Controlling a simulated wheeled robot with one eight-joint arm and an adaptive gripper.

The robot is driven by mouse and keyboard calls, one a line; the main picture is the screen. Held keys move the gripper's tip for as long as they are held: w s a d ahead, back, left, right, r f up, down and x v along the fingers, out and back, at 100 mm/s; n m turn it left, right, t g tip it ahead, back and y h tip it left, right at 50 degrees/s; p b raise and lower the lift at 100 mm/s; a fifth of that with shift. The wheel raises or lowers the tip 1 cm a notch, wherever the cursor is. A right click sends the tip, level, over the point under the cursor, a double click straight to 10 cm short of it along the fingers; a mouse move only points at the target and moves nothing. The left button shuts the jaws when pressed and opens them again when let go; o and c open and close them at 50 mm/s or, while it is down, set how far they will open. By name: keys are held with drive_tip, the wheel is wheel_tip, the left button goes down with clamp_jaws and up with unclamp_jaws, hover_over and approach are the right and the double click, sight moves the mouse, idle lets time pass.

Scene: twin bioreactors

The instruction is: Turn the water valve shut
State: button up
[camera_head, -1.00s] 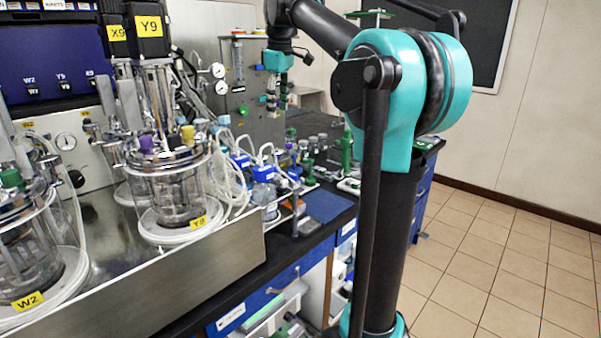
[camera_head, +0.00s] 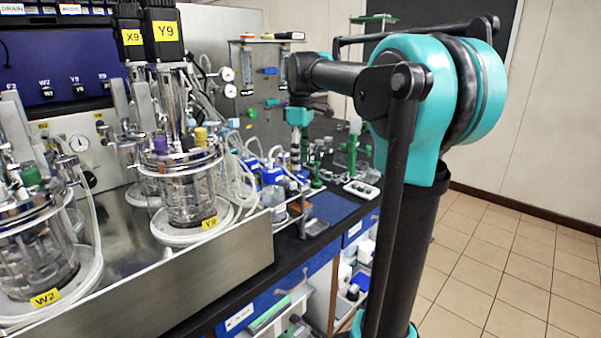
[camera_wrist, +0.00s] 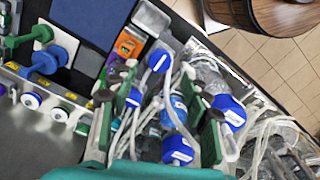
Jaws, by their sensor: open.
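I cannot read which one is the water valve. In the wrist view, a blue handle (camera_wrist: 45,60) and a green handle (camera_wrist: 41,34) stick out from a panel at the left. My gripper (camera_head: 300,160) points down over the bench, in front and to the right of the panel. In the wrist view my gripper (camera_wrist: 163,105) is open, its fingers apart and away from the handles. Blue-capped bottles lie below it.
Blue-capped bottles (camera_head: 272,176) with white tubes stand beside my gripper. A glass vessel labelled Y9 (camera_head: 188,195) stands left on a metal tray (camera_head: 215,275). A blue mat (camera_head: 330,208) and small green items lie on the dark bench. Tiled floor is free at the right.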

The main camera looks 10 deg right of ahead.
sight(300, 176)
drive_tip(key=shift+f, duration=2.4)
clamp_jaws()
